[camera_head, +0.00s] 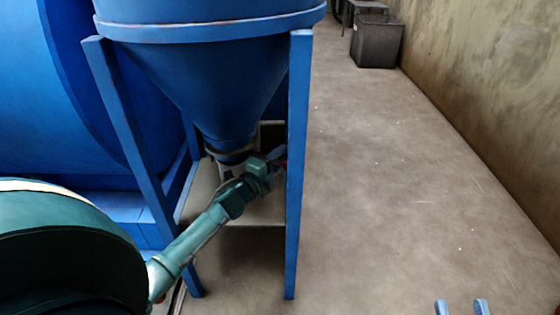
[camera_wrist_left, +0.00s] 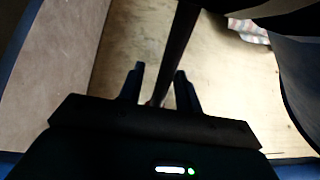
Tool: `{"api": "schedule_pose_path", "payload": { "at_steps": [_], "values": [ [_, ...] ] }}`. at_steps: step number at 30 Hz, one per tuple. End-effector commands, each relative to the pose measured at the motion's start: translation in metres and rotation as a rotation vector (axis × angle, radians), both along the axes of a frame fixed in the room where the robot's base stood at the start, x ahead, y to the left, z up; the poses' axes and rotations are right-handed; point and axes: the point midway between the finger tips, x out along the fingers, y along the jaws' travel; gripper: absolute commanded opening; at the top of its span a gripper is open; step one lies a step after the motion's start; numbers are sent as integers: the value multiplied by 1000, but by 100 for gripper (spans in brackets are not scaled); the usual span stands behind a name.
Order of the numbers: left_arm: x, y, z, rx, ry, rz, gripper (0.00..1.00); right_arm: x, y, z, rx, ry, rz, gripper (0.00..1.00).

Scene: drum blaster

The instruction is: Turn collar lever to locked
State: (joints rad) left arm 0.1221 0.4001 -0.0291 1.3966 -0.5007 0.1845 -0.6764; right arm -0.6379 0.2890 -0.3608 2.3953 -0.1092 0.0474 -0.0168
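The collar is at the bottom of the blue hopper cone (camera_head: 232,155), mostly hidden behind my left wrist. My left gripper (camera_head: 279,157) is beside it, close to the hopper's right front leg. A small red-orange piece (camera_head: 284,164), possibly the lever's end, shows by its fingers. In the left wrist view, my left gripper's fingers (camera_wrist_left: 160,80) are apart. A dark bar (camera_wrist_left: 182,40), possibly the lever, runs down between them with a reddish spot near its lower end. I cannot tell whether either finger touches it. My right gripper (camera_head: 461,307) shows only two separated blue fingertips at the lower right.
The hopper's front legs (camera_head: 298,170) and (camera_head: 135,150) flank my left arm. A large blue drum (camera_head: 50,90) stands at the left. Open concrete floor (camera_head: 400,190) lies to the right, up to a stained wall (camera_head: 490,80). A dark bin (camera_head: 376,42) stands at the back.

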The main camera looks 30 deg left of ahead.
Motion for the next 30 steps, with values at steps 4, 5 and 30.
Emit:
{"api": "schedule_pose_path", "payload": {
  "at_steps": [4, 5, 30],
  "values": [
    [4, 0, 0, 0, 0, 0, 34, 0, 1, 1, 5, 0, 2, 36],
    [4, 0, 0, 0, 0, 0, 34, 0, 1, 1, 5, 0, 2, 36],
    [3, 0, 0, 0, 0, 0, 0, 1, 1, 3, 2, -10, 3, 36]
  ]
}}
